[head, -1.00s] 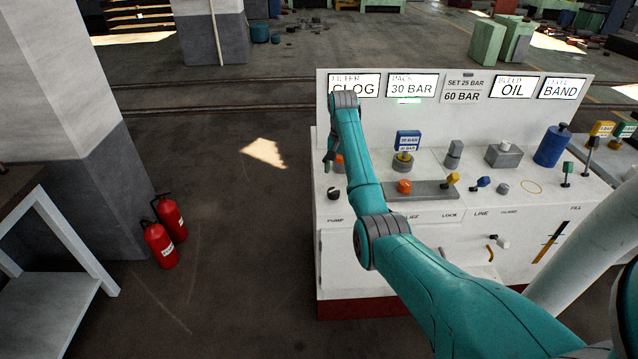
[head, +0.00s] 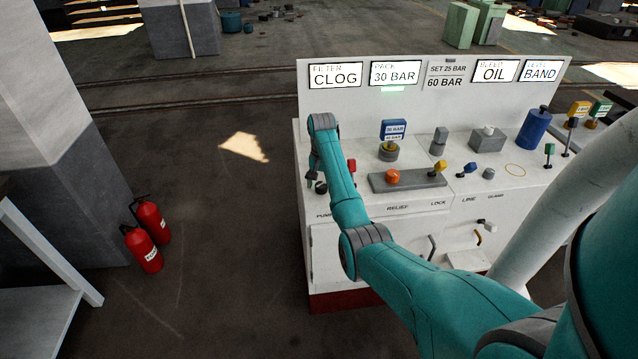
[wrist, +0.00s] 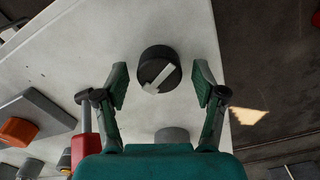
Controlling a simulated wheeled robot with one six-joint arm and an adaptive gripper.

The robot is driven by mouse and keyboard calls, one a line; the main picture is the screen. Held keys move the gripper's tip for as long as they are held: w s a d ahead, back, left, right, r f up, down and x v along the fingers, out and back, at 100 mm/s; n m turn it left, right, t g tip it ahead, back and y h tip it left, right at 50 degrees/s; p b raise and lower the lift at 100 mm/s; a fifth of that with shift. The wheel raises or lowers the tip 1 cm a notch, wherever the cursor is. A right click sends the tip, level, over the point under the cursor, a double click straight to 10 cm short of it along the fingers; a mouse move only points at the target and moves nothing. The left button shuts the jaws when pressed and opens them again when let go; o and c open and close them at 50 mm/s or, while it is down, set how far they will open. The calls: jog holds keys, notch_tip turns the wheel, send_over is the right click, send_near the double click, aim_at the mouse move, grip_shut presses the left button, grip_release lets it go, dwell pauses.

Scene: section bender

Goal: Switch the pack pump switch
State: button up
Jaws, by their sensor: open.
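The pump switch is a round black knob (wrist: 152,62) with a pale bar across its face, set slantwise in the wrist view. In the head view the knob (head: 320,187) sits at the left front of the white console, above the partly covered PUMP label. My gripper (wrist: 162,84) is open, with one finger on either side of the knob in the wrist view. The fingers look apart from it. In the head view my gripper (head: 311,180) is just beside the knob, and my forearm hides part of the panel.
A red handle (wrist: 84,135) stands close beside my left finger in the wrist view. An orange knob (head: 393,176) and a yellow lever (head: 439,167) sit on a grey plate to the right. The PACK display (head: 396,73) reads 30 BAR. Fire extinguishers (head: 144,250) stand on the floor at left.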

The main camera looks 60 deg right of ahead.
jog(key=shift+f, duration=0.15)
jog(key=shift+c, duration=0.3)
jog(key=c, duration=1.1)
jog(key=n, duration=1.1)
jog(key=shift+a+n, duration=0.1)
jog(key=shift+n, duration=0.3)
